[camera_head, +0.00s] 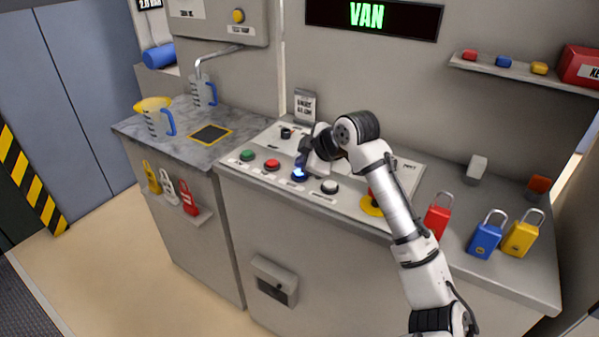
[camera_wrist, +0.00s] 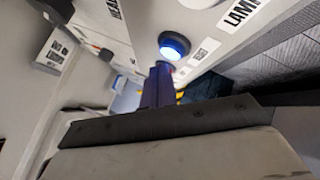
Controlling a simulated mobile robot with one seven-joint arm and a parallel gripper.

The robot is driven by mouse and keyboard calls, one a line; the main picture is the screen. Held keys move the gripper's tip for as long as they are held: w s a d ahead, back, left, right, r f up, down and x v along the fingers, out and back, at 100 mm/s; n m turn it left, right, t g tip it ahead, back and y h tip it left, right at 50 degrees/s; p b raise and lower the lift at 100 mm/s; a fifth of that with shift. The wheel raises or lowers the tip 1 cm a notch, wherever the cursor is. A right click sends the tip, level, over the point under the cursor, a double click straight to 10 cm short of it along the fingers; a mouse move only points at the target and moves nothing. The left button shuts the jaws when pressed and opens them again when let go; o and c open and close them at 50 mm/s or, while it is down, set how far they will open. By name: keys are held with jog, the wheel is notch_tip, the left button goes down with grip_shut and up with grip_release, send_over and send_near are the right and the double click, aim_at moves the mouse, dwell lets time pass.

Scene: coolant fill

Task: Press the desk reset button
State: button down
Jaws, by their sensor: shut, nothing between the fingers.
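The desk panel (camera_head: 340,200) carries a row of round buttons. The blue button (camera_head: 299,174) is lit and sits between a red and a white one; it also shows lit in the wrist view (camera_wrist: 174,45). A small label beside it is too blurred to read surely, so I cannot confirm that it is the reset button. My gripper (camera_head: 301,163) is shut and empty, its fingers pointing down right at the blue button. In the wrist view the fingertips (camera_wrist: 159,68) appear just below the button's rim. I cannot tell whether they touch it.
A green button (camera_head: 247,155), a red button (camera_head: 271,165) and a white button (camera_head: 330,187) are close by. A red knob on yellow (camera_head: 372,204) is partly behind my arm. Padlocks (camera_head: 486,235) stand at the right. A jug (camera_head: 157,118) stands on the left counter.

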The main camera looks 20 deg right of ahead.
jog(key=shift+f, duration=0.1)
dwell(0.7)
jog(key=shift+f, duration=0.35)
jog(key=shift+f+b, duration=0.55)
jog(key=shift+b, duration=0.1)
dwell(0.6)
jog(key=shift+r, duration=0.1)
jog(key=shift+r+p, duration=0.65)
jog(key=shift+r, duration=0.2)
jog(key=shift+r, duration=0.1)
notch_tip(320, 180, up, 5)
jog(key=p, duration=0.3)
jog(key=shift+p, duration=0.3)
dwell(0.5)
